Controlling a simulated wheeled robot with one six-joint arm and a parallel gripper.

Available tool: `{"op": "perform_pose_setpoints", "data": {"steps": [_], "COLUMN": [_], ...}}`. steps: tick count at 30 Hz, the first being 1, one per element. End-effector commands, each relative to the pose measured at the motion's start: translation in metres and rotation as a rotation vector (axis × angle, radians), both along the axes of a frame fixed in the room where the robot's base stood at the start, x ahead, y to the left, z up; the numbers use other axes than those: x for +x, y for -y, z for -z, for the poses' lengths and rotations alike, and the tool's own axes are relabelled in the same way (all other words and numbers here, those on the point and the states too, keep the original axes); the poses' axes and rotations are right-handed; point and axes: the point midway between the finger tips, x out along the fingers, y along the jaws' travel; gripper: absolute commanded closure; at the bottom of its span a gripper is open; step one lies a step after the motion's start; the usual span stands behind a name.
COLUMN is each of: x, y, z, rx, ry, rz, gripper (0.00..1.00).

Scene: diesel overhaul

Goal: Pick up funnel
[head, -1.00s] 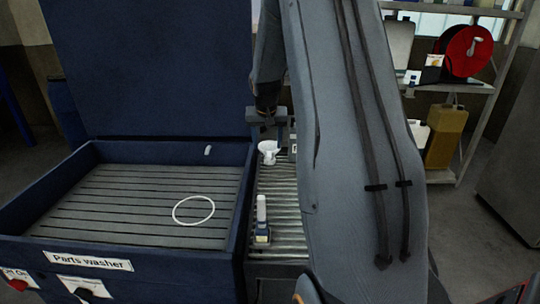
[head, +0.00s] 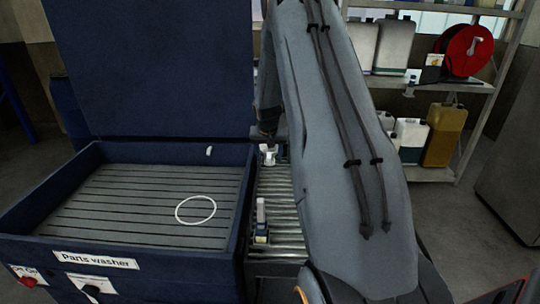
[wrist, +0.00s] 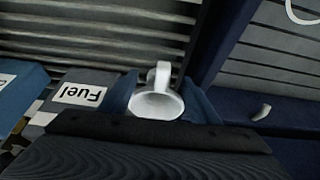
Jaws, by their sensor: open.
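The white funnel (head: 268,159) is on the ribbed roller strip just right of the parts washer, partly hidden by my gripper in the head view. In the wrist view, the funnel (wrist: 157,103) shows its wide round mouth, with a narrower part above it in the picture. My gripper (wrist: 160,108) is open, with one finger on each side of the funnel. I cannot tell whether either finger touches it. In the head view my gripper (head: 269,142) is small and mostly dark, at the funnel.
The blue parts washer (head: 245,200) stands close on the left, with a white ring (head: 195,210) in its basin. A small bottle (head: 261,222) stands nearer on the rollers. Shelves with jugs (head: 411,135) are behind.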

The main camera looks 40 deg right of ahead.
Motion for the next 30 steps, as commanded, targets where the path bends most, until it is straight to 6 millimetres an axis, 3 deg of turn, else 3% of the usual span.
{"op": "perform_pose_setpoints", "data": {"steps": [6,15,17,30], "x": [0.0,0.0,0.0,0.002], "y": [0.0,0.0,0.0,0.001], "z": [0.001,0.0,0.0,-0.01], "rx": [0.0,0.0,0.0,-0.002], "ry": [0.0,0.001,0.001,0.005], "rz": [0.0,0.001,0.001,0.001], "gripper": [0.44,0.93,1.0,1.0]}}
